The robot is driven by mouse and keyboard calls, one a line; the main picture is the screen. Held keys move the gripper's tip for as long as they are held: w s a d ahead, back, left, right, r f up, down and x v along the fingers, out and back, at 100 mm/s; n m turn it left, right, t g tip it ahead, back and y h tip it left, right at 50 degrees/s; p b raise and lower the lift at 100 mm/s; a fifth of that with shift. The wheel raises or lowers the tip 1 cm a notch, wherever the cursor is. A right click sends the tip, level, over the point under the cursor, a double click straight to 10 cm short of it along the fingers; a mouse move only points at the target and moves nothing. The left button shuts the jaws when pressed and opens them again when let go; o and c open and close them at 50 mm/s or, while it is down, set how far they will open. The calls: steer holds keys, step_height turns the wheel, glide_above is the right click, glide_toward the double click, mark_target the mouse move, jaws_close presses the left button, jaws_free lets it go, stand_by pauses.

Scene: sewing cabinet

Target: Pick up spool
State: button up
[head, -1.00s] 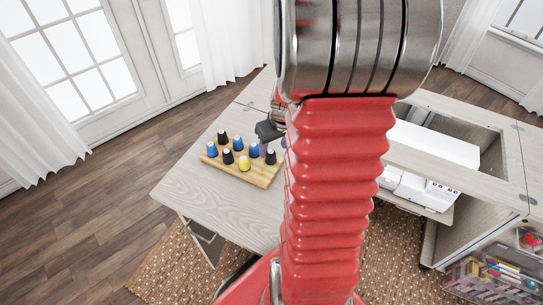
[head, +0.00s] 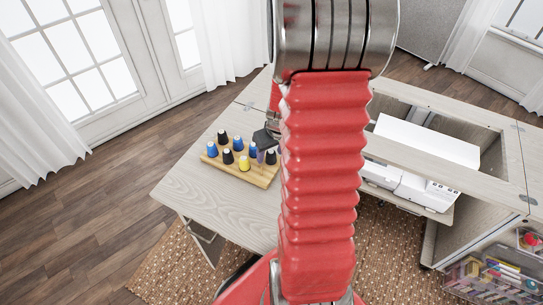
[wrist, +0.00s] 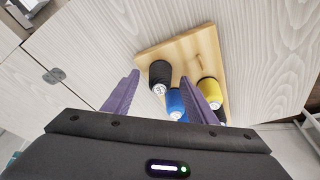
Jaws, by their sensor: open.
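Several spools of thread stand on a wooden spool board (head: 240,176) on the cabinet's left leaf. They are black, blue and yellow; the yellow spool (head: 244,163) is at the front and a black spool (head: 271,157) is at the right end. In the wrist view, the black spool (wrist: 159,76) and a blue spool (wrist: 176,103) show between the open purple fingers of my gripper (wrist: 165,95). The yellow spool (wrist: 210,92) is beyond the right finger. Part of another dark spool is hidden behind that finger. My gripper holds nothing.
The pale wood cabinet top (head: 200,190) is bare in front of the board. A white sewing machine (head: 405,187) sits lower in the cabinet at the right. A clear box of supplies (head: 490,280) is at the lower right.

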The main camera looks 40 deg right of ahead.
mark_target(271, 153)
steer(key=shift+w+f, duration=0.1)
steer(key=shift+f, duration=0.3)
steer(key=c, duration=1.1)
steer(key=shift+r, duration=0.1)
steer(key=shift+c, duration=0.2)
step_height(271, 153, up, 10)
steer(key=shift+f, duration=0.1)
stand_by(0.3)
stand_by(0.4)
